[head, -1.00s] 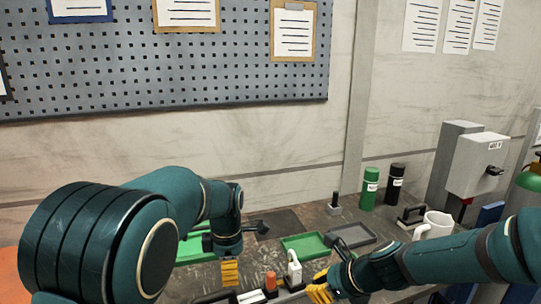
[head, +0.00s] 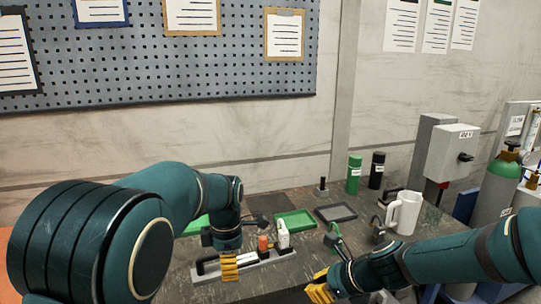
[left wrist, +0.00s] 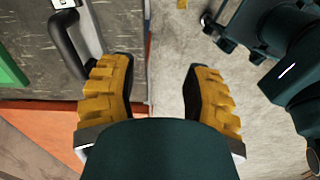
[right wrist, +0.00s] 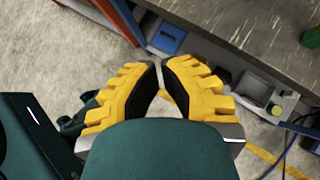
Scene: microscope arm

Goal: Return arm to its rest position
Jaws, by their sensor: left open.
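A low pale base (head: 245,262) lies on the bench with a black handle, an orange knob (head: 263,246) and a white upright part (head: 283,235). I cannot tell which part is the task's arm. My left gripper (head: 229,268) is in front of the base. In the left wrist view its yellow fingers (left wrist: 158,98) are wide apart and empty, with a black handle (left wrist: 72,48) beyond the left finger. My right gripper (head: 318,288) is low, to the right of the base. In the right wrist view its fingers (right wrist: 161,78) are close together with a narrow gap and nothing visible between them.
A green tray (head: 295,223) and a grey tray (head: 336,213) lie behind the base. A green bottle (head: 354,174), a black bottle (head: 376,170) and a white mug (head: 404,213) stand to the right. A grey switch box (head: 452,154) is farther right.

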